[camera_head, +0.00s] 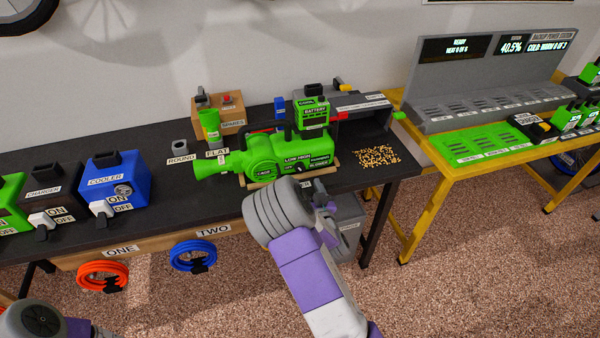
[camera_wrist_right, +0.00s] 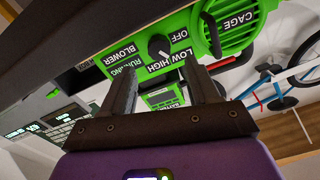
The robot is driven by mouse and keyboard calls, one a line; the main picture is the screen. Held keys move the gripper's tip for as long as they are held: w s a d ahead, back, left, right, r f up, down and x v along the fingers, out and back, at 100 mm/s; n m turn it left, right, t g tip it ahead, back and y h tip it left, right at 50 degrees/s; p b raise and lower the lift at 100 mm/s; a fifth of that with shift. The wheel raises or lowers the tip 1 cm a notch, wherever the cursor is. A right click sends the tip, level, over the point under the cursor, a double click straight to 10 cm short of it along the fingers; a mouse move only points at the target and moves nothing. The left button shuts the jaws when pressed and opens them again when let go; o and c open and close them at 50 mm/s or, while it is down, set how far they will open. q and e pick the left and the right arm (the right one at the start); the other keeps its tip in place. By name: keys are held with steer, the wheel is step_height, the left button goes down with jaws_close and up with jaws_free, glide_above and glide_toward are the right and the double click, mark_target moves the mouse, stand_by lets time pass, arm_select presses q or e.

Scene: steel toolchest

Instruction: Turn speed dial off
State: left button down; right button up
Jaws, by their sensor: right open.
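The green blower (camera_head: 262,158) lies on the dark bench, its nozzle to the left in the head view. Its speed dial is a small black knob (camera_wrist_right: 158,46) in the right wrist view, with OFF and LOW HIGH labels around it. I cannot tell for certain which label its pointer faces. My right gripper (camera_wrist_right: 158,70) is open and empty. Its fingers are below the dial in the wrist view, apart from it. In the head view the right gripper (camera_head: 322,194) is in front of the blower's right end. My left gripper is out of view.
A blue cooler (camera_head: 118,178) and a charger are to the left on the bench. Pellets (camera_head: 377,156) lie to the right. A yellow-framed table (camera_head: 440,185) stands at the right. Bench space left of the blower is partly clear.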

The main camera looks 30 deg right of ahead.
mark_target(301, 170)
steer(key=shift+b+x, duration=0.4)
steer(key=shift+x, duration=2.6)
steer(key=shift+f, duration=0.1)
steer(key=c, duration=1)
steer(key=shift+d, duration=0.1)
steer(key=shift+c, duration=0.2)
